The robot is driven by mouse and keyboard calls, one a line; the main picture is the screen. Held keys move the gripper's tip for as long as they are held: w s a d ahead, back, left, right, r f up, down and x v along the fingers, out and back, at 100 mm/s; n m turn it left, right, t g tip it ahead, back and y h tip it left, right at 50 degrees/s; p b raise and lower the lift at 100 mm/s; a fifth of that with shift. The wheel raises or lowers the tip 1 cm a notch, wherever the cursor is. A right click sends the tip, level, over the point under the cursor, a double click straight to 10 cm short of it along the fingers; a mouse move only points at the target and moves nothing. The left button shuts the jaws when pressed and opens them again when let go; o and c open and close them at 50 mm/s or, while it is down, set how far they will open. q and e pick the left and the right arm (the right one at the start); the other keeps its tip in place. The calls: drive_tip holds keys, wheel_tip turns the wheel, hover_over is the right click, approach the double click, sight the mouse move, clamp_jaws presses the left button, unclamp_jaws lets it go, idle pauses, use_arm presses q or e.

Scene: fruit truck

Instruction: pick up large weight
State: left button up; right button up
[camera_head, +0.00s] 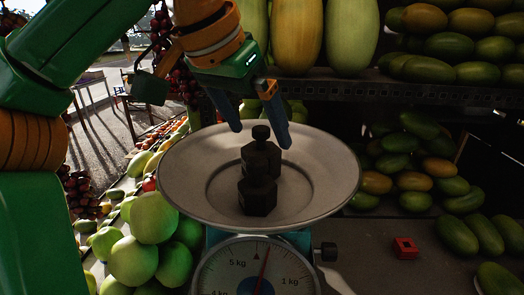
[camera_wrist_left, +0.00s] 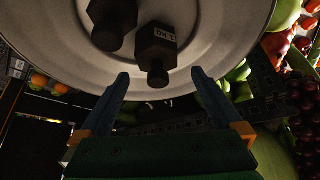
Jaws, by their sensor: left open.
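Two dark hexagonal weights with knobs stand in the round metal scale pan (camera_head: 185,180). The front weight (camera_head: 258,195) partly hides the rear weight (camera_head: 263,155). I cannot tell for sure which is larger. In the left wrist view, the weight nearer my fingers (camera_wrist_left: 157,52) bears a pale label, and the other weight (camera_wrist_left: 112,20) is beside it, cut by the top edge. My left gripper (camera_head: 260,136) is open and empty over the far part of the pan, its fingertips on either side of the rear weight's knob in the head view. My right gripper is out of view.
The scale's dial (camera_head: 258,270) is below the pan. Green fruit (camera_head: 150,240) is piled at the left, and large yellow-green melons (camera_head: 297,35) stand close behind my gripper. A small red block (camera_head: 405,248) lies on the surface at the right.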

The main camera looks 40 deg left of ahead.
sight(258, 140)
use_arm(q)
drive_tip(key=f, duration=0.1)
drive_tip(key=d+f, duration=0.1)
drive_tip(key=shift+s+f, duration=0.3)
drive_tip(key=shift+s, duration=0.05)
drive_tip(key=shift+w+a+f, duration=0.3)
drive_tip(key=shift+w+f, duration=0.15)
drive_tip(key=shift+w, duration=0.1)
drive_tip(key=shift+w+a+f, duration=0.25)
drive_tip(key=shift+w+f, duration=0.15)
drive_tip(key=shift+w, duration=0.25)
drive_tip(key=shift+c, duration=1)
drive_tip(key=shift+s+d+r, duration=0.15)
drive_tip(key=shift+s+d, duration=0.1)
drive_tip(key=shift+s, duration=0.05)
drive_tip(key=c, duration=1.1)
clamp_jaws()
drive_tip(key=shift+w+a, duration=0.2)
